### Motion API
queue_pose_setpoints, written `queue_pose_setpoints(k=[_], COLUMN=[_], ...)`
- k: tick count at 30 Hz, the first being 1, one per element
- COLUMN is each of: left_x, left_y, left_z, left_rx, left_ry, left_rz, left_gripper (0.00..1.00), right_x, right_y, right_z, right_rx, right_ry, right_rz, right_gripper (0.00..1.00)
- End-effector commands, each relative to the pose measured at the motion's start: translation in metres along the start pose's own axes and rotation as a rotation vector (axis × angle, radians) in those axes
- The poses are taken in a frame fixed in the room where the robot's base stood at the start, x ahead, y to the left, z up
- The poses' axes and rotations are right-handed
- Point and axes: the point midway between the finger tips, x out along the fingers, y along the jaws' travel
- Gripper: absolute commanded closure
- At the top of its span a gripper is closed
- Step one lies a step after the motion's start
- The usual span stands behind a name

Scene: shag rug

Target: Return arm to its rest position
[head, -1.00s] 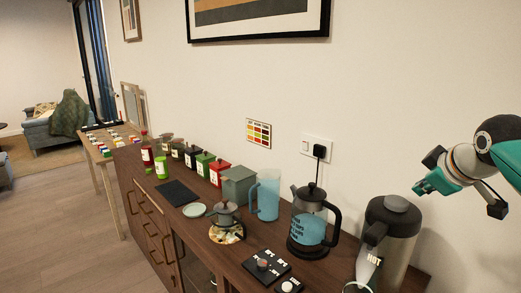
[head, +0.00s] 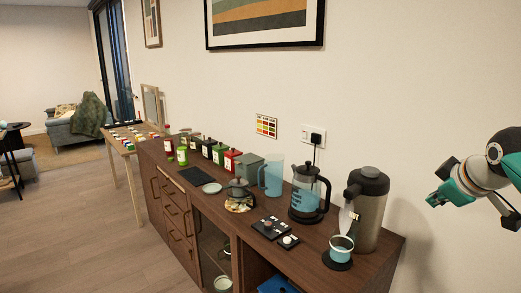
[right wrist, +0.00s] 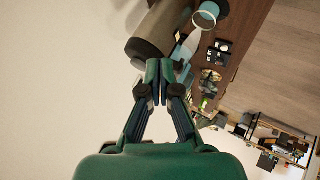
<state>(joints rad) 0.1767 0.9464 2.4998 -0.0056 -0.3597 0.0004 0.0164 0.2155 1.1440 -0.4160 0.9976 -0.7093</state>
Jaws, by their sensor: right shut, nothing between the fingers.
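My right gripper (head: 438,199) is at the right edge of the head view, in front of the plain wall and right of the sideboard. In the right wrist view its two fingers (right wrist: 165,72) meet at the tips with nothing between them, so it is shut and empty. The wrist view shows the thermal jug (right wrist: 160,32) beyond the fingertips. My left gripper is in neither view.
The sideboard (head: 330,230) holds a thermal jug (head: 370,208), a teal cup (head: 341,248) on a dark coaster, a French press (head: 309,195), a blue pitcher (head: 272,176) and several tins and bottles. Wooden floor (head: 70,230) is clear at the left.

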Motion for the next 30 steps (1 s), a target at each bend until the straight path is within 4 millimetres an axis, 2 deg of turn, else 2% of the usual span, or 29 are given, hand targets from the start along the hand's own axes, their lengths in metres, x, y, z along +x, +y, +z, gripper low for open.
queue_pose_setpoints(k=[1, 5, 11, 14, 17, 20, 21, 23, 24, 26, 27, 29, 30], left_x=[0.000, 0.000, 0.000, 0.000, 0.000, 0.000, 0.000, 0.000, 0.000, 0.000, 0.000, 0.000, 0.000], left_y=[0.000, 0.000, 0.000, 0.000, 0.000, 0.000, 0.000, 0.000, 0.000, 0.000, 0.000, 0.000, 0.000], left_z=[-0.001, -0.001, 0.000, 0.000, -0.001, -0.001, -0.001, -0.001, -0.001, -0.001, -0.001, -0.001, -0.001], left_rx=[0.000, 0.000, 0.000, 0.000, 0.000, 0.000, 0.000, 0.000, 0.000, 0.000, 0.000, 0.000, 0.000], left_ry=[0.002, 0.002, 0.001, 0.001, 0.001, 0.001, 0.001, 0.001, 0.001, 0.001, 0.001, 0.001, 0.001], left_rz=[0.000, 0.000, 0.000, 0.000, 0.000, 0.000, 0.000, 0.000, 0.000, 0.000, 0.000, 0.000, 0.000], left_gripper=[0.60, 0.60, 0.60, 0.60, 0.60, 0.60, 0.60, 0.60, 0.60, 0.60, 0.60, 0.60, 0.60], right_x=[0.015, 0.042, 0.089, 0.118, 0.151, 0.189, 0.202, 0.218, 0.227, 0.237, 0.241, 0.243, 0.242], right_y=[-0.007, -0.025, -0.065, -0.096, -0.136, -0.194, -0.219, -0.258, -0.284, -0.325, -0.352, -0.392, -0.419], right_z=[0.001, 0.006, 0.025, 0.039, 0.058, 0.085, 0.098, 0.117, 0.130, 0.150, 0.165, 0.187, 0.201], right_rx=[-0.007, -0.023, -0.050, -0.065, -0.077, -0.071, -0.063, -0.041, -0.024, 0.012, 0.040, 0.090, 0.128], right_ry=[-0.017, -0.059, -0.138, -0.182, -0.228, -0.280, -0.300, -0.328, -0.347, -0.375, -0.397, -0.430, -0.453], right_rz=[-0.020, -0.067, -0.168, -0.238, -0.321, -0.428, -0.470, -0.533, -0.572, -0.629, -0.665, -0.715, -0.746], right_gripper=[1.00, 1.00, 1.00, 1.00, 1.00, 1.00, 1.00, 1.00, 1.00, 1.00, 1.00, 1.00, 1.00])
